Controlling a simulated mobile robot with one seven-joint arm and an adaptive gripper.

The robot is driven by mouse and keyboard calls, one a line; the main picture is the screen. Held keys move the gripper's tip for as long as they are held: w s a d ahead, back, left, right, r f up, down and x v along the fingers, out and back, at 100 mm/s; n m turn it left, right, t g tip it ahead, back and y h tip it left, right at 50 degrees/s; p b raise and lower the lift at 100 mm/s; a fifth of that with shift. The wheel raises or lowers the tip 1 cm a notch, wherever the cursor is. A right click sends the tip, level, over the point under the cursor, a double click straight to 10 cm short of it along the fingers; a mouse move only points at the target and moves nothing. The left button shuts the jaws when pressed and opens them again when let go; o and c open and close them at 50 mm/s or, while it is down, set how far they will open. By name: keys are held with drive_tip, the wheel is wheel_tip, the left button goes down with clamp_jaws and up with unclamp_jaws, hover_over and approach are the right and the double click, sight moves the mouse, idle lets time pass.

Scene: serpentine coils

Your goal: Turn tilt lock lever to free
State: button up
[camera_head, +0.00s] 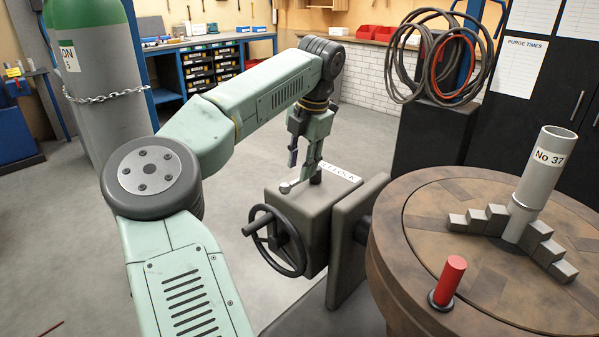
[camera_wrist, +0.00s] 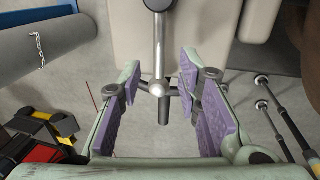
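The tilt lock lever is a metal rod with a ball knob (camera_head: 285,187) on top of the grey gearbox (camera_head: 300,210). A label reading "LOCK" (camera_head: 340,172), partly hidden by my gripper, sits behind its dark pivot. My gripper (camera_head: 300,170) points down over the lever, with its fingers apart. In the wrist view the lever (camera_wrist: 159,45) runs down from its pivot at the top edge, and its ball end shows between my two open, purple-padded fingers (camera_wrist: 163,88). Neither pad appears to touch it. The exact height gap cannot be told.
A handwheel (camera_head: 276,240) is on the gearbox's front side. The round table (camera_head: 420,235) stands close on the right, with a red-handled pin (camera_head: 449,280) and a grey tube (camera_head: 540,180) on it. A chained gas cylinder (camera_head: 100,100) stands at left. Open floor lies behind my arm.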

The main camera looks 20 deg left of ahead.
wheel_tip(320, 180, up, 9)
drive_tip(key=d, duration=0.1)
drive_tip(key=shift+s+d+f, duration=0.15)
drive_tip(key=shift+s+d, duration=0.15)
drive_tip(key=shift+s, duration=0.05)
